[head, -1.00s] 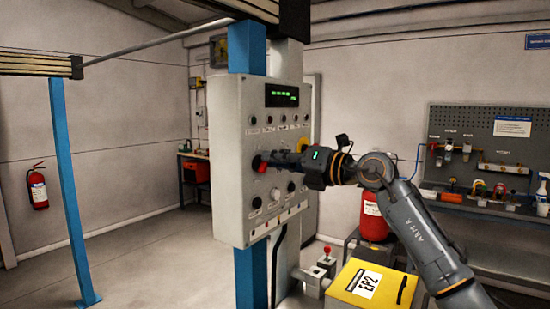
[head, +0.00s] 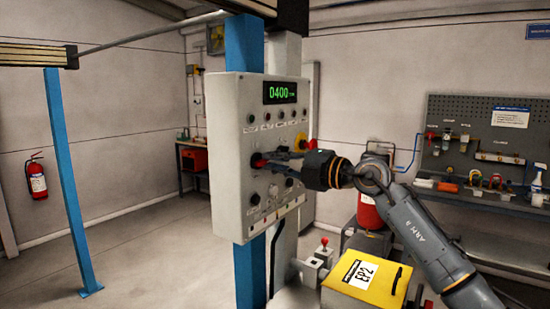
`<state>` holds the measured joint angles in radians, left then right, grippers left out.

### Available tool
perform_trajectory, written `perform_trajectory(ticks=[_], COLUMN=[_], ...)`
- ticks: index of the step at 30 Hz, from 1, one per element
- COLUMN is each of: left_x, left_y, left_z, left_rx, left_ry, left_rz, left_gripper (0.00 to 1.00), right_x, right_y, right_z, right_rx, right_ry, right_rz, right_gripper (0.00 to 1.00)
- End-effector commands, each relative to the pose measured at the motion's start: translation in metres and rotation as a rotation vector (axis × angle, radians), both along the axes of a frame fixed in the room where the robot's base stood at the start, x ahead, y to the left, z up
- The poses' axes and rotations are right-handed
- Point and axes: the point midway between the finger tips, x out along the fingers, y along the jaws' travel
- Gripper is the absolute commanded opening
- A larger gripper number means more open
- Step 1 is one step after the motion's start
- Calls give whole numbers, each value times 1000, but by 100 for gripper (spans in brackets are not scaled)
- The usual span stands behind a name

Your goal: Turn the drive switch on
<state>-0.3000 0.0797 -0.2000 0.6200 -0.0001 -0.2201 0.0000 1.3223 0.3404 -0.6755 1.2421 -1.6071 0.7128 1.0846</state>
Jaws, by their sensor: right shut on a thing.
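A grey control panel (head: 228,190) is mounted on the blue post, with a row of small buttons, several black knobs and a lit green display (head: 281,92) reading 0400. The labels are too small to read, so I cannot confirm which control is the drive switch. My left gripper is not in view.
A yellow box (head: 366,276) marked EP2 stands below my right arm, beside a small red-topped lever (head: 324,243). A yellow-backed red button (head: 303,142) is close above my gripper. A workbench and pegboard (head: 468,130) stand at the right.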

Motion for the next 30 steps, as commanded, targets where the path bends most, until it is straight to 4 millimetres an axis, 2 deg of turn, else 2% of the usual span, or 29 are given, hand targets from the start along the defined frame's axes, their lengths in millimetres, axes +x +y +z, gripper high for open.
perform_trajectory(ticks=[20, 21, 24, 30], left_x=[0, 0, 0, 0], left_y=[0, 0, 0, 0], left_z=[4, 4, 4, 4], left_rx=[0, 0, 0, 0], left_ry=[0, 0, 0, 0], left_rz=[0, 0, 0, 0], left_gripper=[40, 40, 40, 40], right_x=[1, 1, 1, 0], right_y=[-1, -1, -1, -1], right_z=[0, 0, 0, -1], right_rx=[42, 42, 41, 40], right_ry=[52, 52, 53, 53], right_rz=[-3, -3, -2, -1], right_gripper=[0, 13, 34, 34])
